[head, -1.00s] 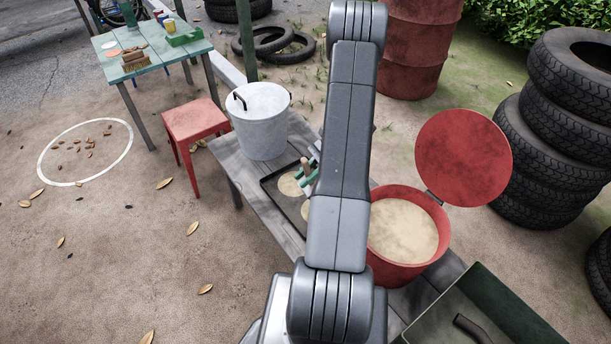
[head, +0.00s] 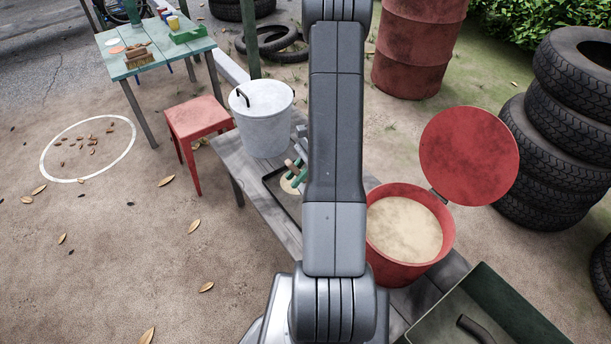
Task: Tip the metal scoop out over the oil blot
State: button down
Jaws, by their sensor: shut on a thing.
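My gripper (head: 297,175), with green fingers, shows just left of my arm, which hides much of it. It is shut on a brown handle (head: 291,166), which looks like that of the metal scoop. The scoop's metal bowl is hidden, so I cannot tell its tilt or contents. The gripper is over a shallow dark tray (head: 267,179) on the grey wooden bench. A pale round patch (head: 288,187) shows in the tray below the fingers. I cannot make out the oil blot; my arm covers part of the tray.
A lidded grey bin (head: 263,125) stands on the bench behind the tray. An open red drum of pale sand (head: 448,243) is right of my arm, its round lid (head: 470,155) raised. A green box (head: 520,305) is front right. A red stool (head: 197,117) stands left.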

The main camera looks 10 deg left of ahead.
jog(key=shift+s+a+r+t+h+b, duration=0.4)
jog(key=shift+s+a+r+t+h, duration=0.25)
jog(key=shift+a+h, duration=0.25)
jog(key=shift+s+a+r+t+h+b, duration=0.35)
jog(key=shift+s+a+r+t+h, duration=0.1)
jog(key=shift+s+a+t+h, duration=0.4)
jog(key=shift+w, duration=0.1)
jog(key=w+d+r+n+g+h+p, duration=0.1)
jog(key=w+d+r+n+p, duration=0.2)
jog(key=w+d+n+p, duration=0.2)
jog(key=w+d+r+n+g+h+p, duration=0.1)
jog(key=w+d+r+n+p, duration=0.3)
jog(key=d+p, duration=0.4)
jog(key=w+d+n+h, duration=0.1)
jog(key=w+d, duration=0.1)
jog(key=d, duration=0.2)
jog(key=shift+r, duration=0.3)
jog(key=shift+s+f+p, duration=0.1)
jog(key=shift+f+p, duration=0.05)
jog(key=shift+p, duration=0.2)
